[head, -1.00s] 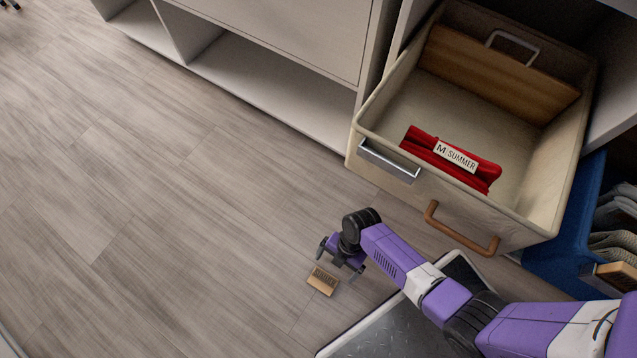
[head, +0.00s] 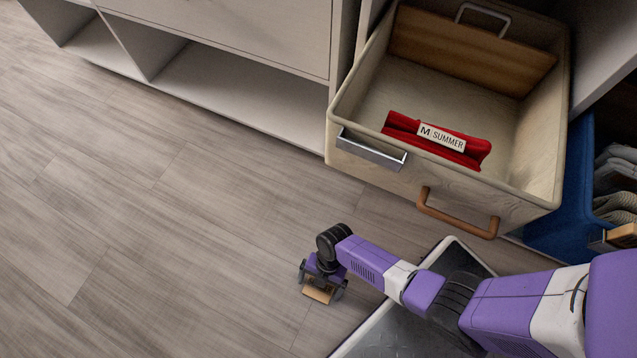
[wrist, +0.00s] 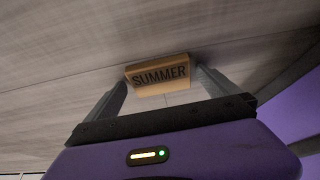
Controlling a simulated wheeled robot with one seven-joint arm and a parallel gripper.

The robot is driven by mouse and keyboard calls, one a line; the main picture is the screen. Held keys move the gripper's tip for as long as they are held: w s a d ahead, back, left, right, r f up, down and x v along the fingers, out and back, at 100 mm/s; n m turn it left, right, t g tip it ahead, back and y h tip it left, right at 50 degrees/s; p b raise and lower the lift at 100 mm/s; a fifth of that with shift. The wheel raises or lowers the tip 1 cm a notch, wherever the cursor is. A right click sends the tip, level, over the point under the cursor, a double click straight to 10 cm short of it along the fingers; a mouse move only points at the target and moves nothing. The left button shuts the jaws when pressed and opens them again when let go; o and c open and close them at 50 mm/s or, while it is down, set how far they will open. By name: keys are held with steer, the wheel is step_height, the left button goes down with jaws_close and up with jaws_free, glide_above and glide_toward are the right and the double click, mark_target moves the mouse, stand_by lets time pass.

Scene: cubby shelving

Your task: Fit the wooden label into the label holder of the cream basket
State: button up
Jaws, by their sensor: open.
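The wooden label (head: 318,292) lies on the floor to the left of my base. In the wrist view the label (wrist: 158,76) reads "SUMMER" and sits between the fingertips of my gripper (wrist: 162,88). In the head view my gripper (head: 322,288) is low at the floor around the label, its fingers open on either side; I cannot tell whether they touch it. The cream basket (head: 400,178) is pulled out of the shelving. Its metal label holder (head: 371,150) is on the front face at the left and looks empty.
A brown handle (head: 457,221) sticks out of the basket front. A blue bin (head: 560,240) with folded clothes is at the right. The floor (head: 150,240) at left is clear.

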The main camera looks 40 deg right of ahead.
steer(key=c, duration=1.4)
steer(key=shift+r, duration=0.15)
steer(key=shift+c, duration=0.2)
